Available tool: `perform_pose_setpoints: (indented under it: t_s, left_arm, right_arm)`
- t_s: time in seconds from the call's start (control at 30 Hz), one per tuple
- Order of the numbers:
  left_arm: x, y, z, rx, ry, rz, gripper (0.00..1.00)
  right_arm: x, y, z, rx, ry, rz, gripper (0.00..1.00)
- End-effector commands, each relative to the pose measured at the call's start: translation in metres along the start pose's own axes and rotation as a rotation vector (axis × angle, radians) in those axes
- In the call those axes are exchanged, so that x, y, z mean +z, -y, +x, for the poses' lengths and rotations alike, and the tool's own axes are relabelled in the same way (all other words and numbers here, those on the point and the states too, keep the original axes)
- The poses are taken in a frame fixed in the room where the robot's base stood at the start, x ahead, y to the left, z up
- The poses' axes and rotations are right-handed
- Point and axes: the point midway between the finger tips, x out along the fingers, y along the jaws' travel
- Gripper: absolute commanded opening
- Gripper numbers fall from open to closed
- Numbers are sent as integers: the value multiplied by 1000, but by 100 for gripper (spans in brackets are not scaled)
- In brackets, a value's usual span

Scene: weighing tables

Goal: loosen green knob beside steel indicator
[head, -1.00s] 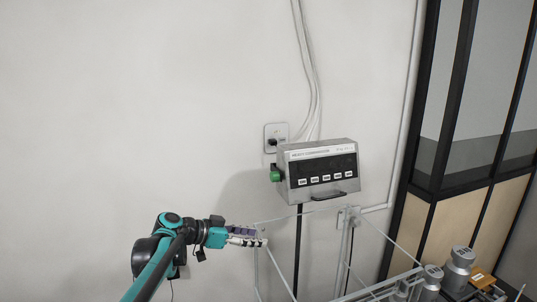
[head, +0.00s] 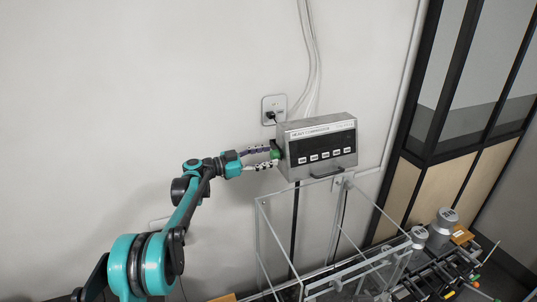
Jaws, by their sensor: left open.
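The steel indicator (head: 318,147) is a grey box with a dark display and a row of white buttons, mounted in front of the wall in the head view. The green knob (head: 276,154) sticks out from its left side. My left gripper (head: 272,158) has come in from the left, with its open fingers around the knob, one above and one below. Whether the fingers touch the knob I cannot tell. Part of the knob is hidden by the fingers. My right gripper is not in view.
A clear-walled frame (head: 262,228) stands below the indicator. Steel weights (head: 441,229) stand at the lower right by a dark rack. A wall socket (head: 273,108) with cables is above the knob. A black-framed partition (head: 440,130) rises on the right. The wall at left is bare.

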Motion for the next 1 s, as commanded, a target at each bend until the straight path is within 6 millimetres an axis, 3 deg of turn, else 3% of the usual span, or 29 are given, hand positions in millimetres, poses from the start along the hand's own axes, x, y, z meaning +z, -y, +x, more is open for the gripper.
perform_pose_setpoints:
  t_s: [0.37,0.5,0.57,1.0]
  left_arm:
    - [0,0,9,0,1,-1,53]
    - [0,0,9,0,1,-1,16]
    - [0,0,9,0,1,-1,3]
    - [1,0,8,-1,0,-68,3]
  right_arm:
    - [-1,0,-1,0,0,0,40]
    - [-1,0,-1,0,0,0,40]
    - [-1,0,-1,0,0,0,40]
    - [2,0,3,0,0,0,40]
